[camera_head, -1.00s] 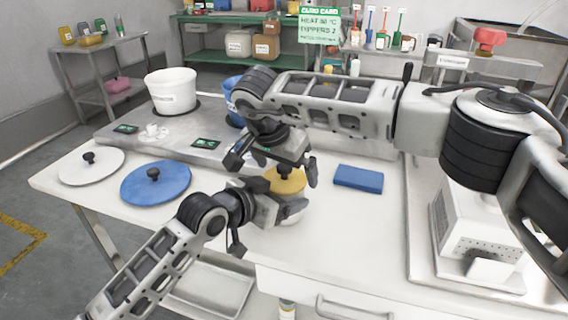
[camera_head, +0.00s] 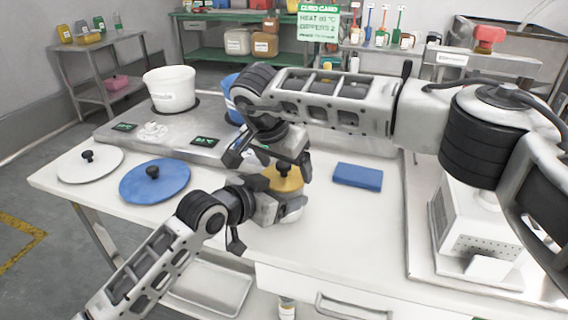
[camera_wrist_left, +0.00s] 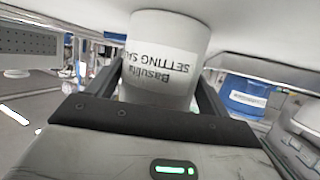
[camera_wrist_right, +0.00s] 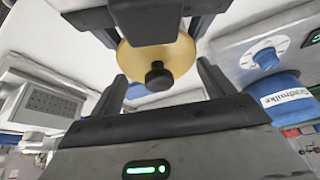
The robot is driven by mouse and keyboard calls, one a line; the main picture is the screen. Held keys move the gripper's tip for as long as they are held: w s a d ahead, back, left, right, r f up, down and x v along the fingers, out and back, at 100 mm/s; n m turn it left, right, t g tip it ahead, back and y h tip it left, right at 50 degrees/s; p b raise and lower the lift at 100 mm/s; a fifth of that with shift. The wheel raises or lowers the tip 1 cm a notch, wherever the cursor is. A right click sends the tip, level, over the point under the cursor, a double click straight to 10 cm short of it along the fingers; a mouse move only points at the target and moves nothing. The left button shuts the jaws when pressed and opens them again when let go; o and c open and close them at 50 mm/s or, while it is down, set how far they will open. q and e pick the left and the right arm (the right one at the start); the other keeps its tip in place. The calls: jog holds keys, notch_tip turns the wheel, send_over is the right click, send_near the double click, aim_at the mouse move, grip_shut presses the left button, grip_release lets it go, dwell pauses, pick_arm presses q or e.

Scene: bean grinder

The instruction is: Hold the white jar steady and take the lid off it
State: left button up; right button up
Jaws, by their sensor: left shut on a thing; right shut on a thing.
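The white jar (camera_head: 293,212) stands near the middle of the table, mostly hidden by my grippers. My left gripper (camera_head: 281,206) is shut on its side. In the left wrist view the jar (camera_wrist_left: 170,40) sits between the fingers, its printed label upside down in the picture. A yellow lid (camera_head: 285,184) with a dark knob is on top of the jar. My right gripper (camera_head: 272,168) reaches down from above and is shut on the lid. In the right wrist view the lid (camera_wrist_right: 180,57) shows between the fingers; its knob stands free of them.
A blue block (camera_head: 358,177) lies right of the jar. A blue lid (camera_head: 155,183) and a white lid (camera_head: 90,165) lie to the left. A white bucket (camera_head: 171,89) and a partly hidden blue tub (camera_wrist_right: 287,98) stand behind. The table front is clear.

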jog(key=shift+r, duration=0.15)
jog(key=shift+r, duration=0.9)
jog(key=shift+r, duration=0.15)
jog(key=shift+r, duration=1.9)
pick_arm(q)
jog(key=o, duration=1.3)
jog(key=shift+o, duration=0.2)
